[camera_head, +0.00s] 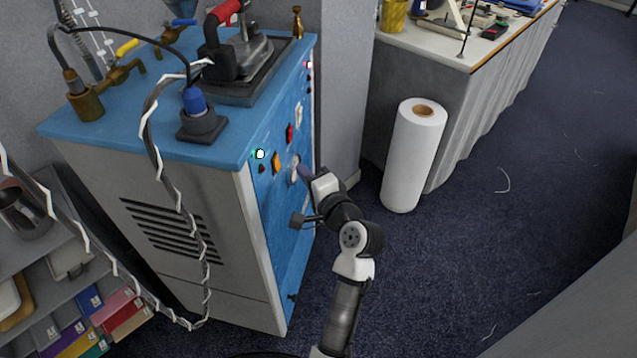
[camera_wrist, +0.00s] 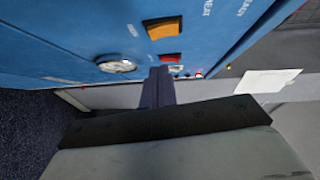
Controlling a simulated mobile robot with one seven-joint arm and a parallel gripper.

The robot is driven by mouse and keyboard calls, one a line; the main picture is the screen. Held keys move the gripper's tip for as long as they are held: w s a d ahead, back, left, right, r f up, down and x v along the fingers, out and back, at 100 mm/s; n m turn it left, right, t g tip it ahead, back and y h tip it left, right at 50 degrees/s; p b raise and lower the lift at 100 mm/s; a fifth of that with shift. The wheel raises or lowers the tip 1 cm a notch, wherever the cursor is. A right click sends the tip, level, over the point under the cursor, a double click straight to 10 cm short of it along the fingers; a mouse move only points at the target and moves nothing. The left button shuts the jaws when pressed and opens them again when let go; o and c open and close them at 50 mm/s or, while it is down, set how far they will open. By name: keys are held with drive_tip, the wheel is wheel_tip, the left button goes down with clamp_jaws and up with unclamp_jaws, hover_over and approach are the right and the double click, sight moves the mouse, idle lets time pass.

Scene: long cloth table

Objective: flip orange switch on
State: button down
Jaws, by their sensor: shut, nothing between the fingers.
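The orange switch (camera_head: 276,162) is on the blue front panel of the machine, just right of a lit green-white lamp. It also shows in the wrist view (camera_wrist: 163,28) at the top middle, its face clear of the fingers. My gripper (camera_head: 303,170) is at the panel, to the right of and slightly below the orange switch, close to a round dial (camera_head: 294,168). In the wrist view my gripper (camera_wrist: 158,72) is shut and empty, with its tips just below a red switch (camera_wrist: 170,58). Whether the tips touch the panel I cannot tell.
The red switch (camera_head: 290,133) sits right of the orange one. An iron (camera_head: 238,55) and a blue-capped fitting (camera_head: 197,115) stand on the machine top (camera_head: 130,140), with cords hanging down. A white roll (camera_head: 413,155) stands on the floor at right. Shelves are at lower left.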

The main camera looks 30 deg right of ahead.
sight(280, 166)
drive_tip(key=a, duration=0.1)
drive_tip(key=w+a, duration=0.2)
drive_tip(key=shift+f+p, duration=0.25)
drive_tip(key=shift+p, duration=0.15)
drive_tip(key=shift+w+a+b, duration=0.1)
drive_tip(key=shift+w+b, duration=0.1)
drive_tip(key=shift+b, duration=0.15)
drive_tip(key=shift+f, duration=0.1)
